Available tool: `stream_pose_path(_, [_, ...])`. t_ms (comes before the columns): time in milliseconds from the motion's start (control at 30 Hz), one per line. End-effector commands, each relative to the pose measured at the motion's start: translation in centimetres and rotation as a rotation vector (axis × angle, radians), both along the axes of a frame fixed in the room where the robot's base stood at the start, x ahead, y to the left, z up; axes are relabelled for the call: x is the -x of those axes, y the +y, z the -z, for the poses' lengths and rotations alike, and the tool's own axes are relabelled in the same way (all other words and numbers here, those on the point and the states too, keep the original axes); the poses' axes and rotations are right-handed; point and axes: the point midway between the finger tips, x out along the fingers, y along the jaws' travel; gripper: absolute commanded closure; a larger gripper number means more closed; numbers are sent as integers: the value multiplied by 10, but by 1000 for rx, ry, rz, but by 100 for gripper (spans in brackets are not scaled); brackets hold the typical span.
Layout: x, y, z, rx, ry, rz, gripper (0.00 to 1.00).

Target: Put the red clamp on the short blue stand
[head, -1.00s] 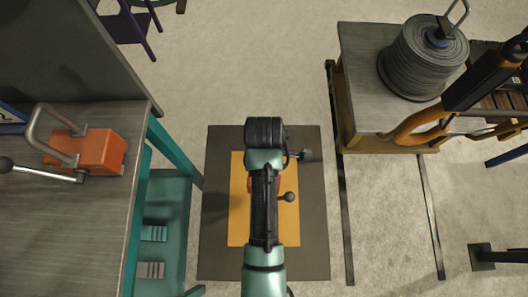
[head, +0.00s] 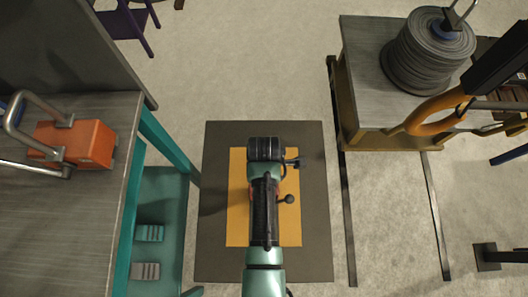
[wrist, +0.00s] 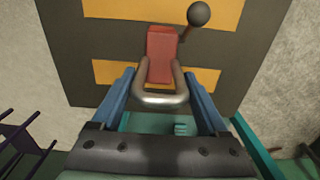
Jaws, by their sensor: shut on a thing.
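The red clamp (wrist: 162,53) is a small red block with a metal U-shaped handle and a ball-ended lever. In the wrist view it sits between the blue fingers of my gripper (wrist: 163,92), which is shut on its handle. In the head view my arm covers most of the clamp; its dark lever knob (head: 289,199) shows just right of the arm. The clamp is over a dark mat with a yellow square; its height above the mat is hard to judge. I cannot make out a short blue stand for certain in either view.
A grey-topped bench (head: 70,235) at the left carries an orange clamp (head: 88,144) with a metal handle. A table (head: 368,80) at the upper right bears a grey cable reel (head: 425,60). The dark mat (head: 222,265) lies between them, with open floor beyond.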

Motion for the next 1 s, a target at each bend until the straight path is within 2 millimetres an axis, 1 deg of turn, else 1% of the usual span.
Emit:
stream_pose_path(33, [-3,0,5,0,-6,0,100])
stream_pose_path(133, [-3,0,11,0,-7,0,100])
stream_pose_path(433, [-3,0,11,0,-8,0,100])
stream_pose_path(567, [-3,0,15,0,-8,0,100])
stream_pose_path(600, [0,0,16,0,-2,0,16])
stream_pose_path(700, [0,0,16,0,-1,0,0])
stream_pose_path(900, [0,0,16,0,-1,0,0])
stream_pose_path(1000, [0,0,11,0,-2,0,0])
